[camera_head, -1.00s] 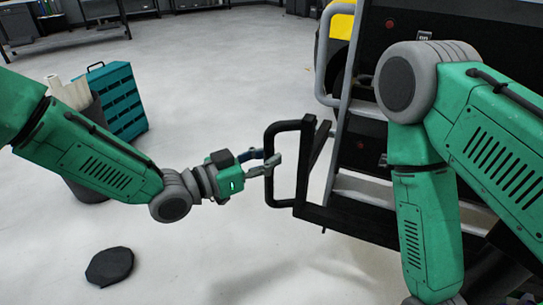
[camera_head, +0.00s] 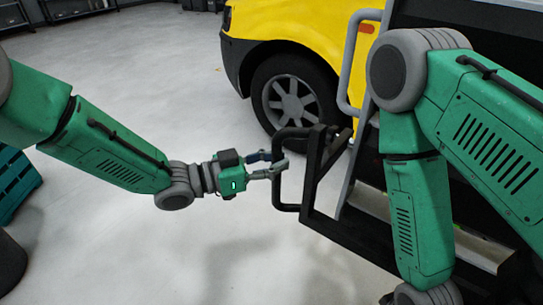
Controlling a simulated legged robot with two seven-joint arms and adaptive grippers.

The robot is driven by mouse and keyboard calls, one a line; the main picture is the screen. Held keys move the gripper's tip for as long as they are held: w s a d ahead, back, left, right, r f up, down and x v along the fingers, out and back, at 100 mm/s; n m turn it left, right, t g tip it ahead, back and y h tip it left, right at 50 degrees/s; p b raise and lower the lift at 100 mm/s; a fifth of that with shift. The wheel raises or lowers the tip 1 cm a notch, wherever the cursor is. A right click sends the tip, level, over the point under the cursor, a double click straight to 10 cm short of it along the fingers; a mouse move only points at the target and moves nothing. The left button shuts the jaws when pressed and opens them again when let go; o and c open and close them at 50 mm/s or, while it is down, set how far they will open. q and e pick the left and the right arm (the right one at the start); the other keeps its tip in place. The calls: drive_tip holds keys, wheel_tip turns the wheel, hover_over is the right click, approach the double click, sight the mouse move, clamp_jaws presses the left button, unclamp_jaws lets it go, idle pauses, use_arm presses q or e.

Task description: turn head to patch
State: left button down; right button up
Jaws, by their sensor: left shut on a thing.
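My left gripper (camera_head: 279,165) is shut on the upright bar of a black handle (camera_head: 278,195) in the middle of the head view. The handle belongs to a black frame (camera_head: 345,238) with steps on the right. My right arm comes down on the right side, and its gripper is out of view below. A yellow car (camera_head: 290,22) with a dark front wheel (camera_head: 292,95) stands behind the handle. I cannot make out a distinct patch on it.
A grey rail (camera_head: 347,75) rises between the handle and my right arm. A teal crate (camera_head: 15,185) and a dark bin (camera_head: 8,262) are cut off at the left edge. Open pale floor (camera_head: 150,245) lies below my left arm.

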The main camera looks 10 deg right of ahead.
use_arm(q)
drive_tip(key=shift+w+d, duration=0.2)
drive_tip(key=shift+w, duration=0.25)
drive_tip(key=c, duration=1.4)
unclamp_jaws()
drive_tip(key=shift+s, duration=0.1)
drive_tip(key=a, duration=0.8)
drive_tip(key=s+a, duration=0.1)
drive_tip(key=a, duration=0.3)
drive_tip(key=shift+f, duration=0.1)
